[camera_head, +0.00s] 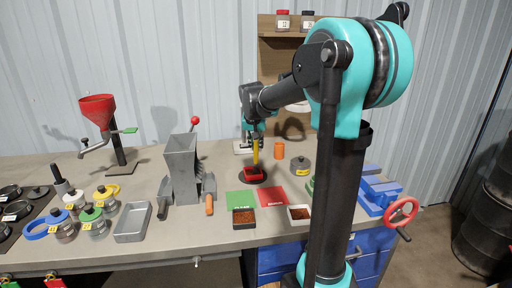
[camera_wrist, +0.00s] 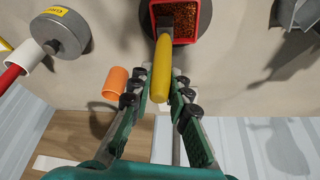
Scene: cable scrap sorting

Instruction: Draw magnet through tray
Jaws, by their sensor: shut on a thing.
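The magnet has a yellow handle (camera_head: 255,154), which also shows in the wrist view (camera_wrist: 163,62), and a dark head (camera_wrist: 165,20). My gripper (camera_head: 255,136) is shut on the yellow handle, one finger on each side in the wrist view (camera_wrist: 160,88). The magnet's head is at the red tray (camera_head: 248,176), over or in its reddish-brown scrap (camera_wrist: 185,18); whether it touches the scrap I cannot tell. The tray rim (camera_wrist: 208,22) is red and square. The tray sits on a dark round plate (camera_head: 264,180).
An orange cup (camera_head: 279,151) stands close to my gripper. A grey lidded pot (camera_head: 300,164) is to the right. Green (camera_head: 240,199) and red (camera_head: 271,195) mats lie in front with small scrap trays. A grey hopper (camera_head: 181,165) stands left; a blue vise (camera_head: 378,194) right.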

